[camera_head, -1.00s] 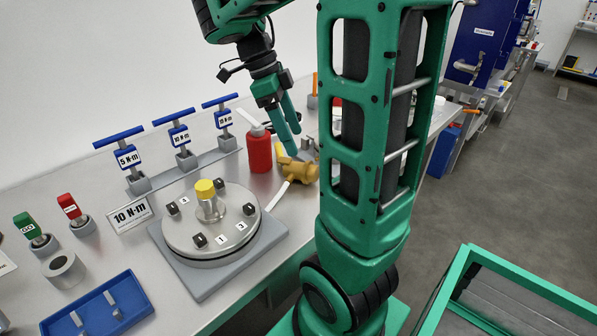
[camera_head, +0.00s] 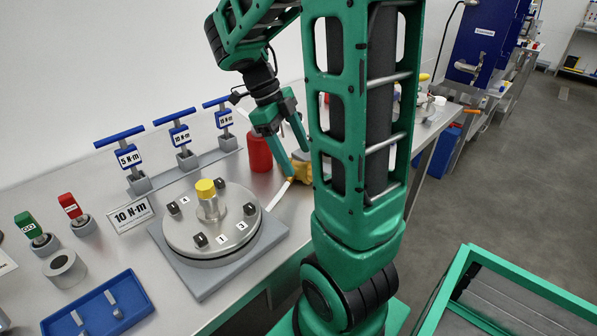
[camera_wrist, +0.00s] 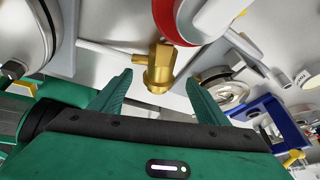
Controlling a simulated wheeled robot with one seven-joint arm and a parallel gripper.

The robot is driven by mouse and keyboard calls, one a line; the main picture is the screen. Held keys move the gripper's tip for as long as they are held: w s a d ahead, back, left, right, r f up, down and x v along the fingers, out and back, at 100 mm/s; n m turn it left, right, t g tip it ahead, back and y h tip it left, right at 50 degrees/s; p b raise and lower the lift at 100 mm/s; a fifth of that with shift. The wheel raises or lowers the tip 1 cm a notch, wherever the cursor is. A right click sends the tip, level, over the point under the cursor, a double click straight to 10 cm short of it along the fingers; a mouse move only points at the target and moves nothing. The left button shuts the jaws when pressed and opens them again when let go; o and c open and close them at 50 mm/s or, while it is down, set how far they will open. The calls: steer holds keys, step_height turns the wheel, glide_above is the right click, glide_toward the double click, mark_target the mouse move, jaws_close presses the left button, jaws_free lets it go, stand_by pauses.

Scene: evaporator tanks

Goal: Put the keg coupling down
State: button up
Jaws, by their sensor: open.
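The brass-yellow keg coupling (camera_head: 299,173) lies on the metal bench top, right of the round lidded plate, partly hidden behind my arm. A pale rod-like part stretches from it to the lower left. In the wrist view the coupling (camera_wrist: 159,68) shows just past the fingertips, in the gap between them, with clear space to either side. My gripper (camera_head: 294,160) is open, with its fingers apart and pointing down at the coupling. Its two green fingers also show in the wrist view (camera_wrist: 158,80), with nothing held between them.
A red bottle (camera_head: 260,152) stands just left of the coupling. The round lid (camera_head: 180,236) with a yellow-capped centre sits on a grey base. Blue-handled torque tools (camera_head: 180,138) stand behind. A blue tray (camera_head: 130,316) lies at the front left. A green-framed cart (camera_head: 500,262) stands at the right.

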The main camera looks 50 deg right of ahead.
mark_target(301, 164)
steer(key=shift+x, duration=1.9)
steer(key=shift+r, duration=0.15)
steer(key=c, duration=1.7)
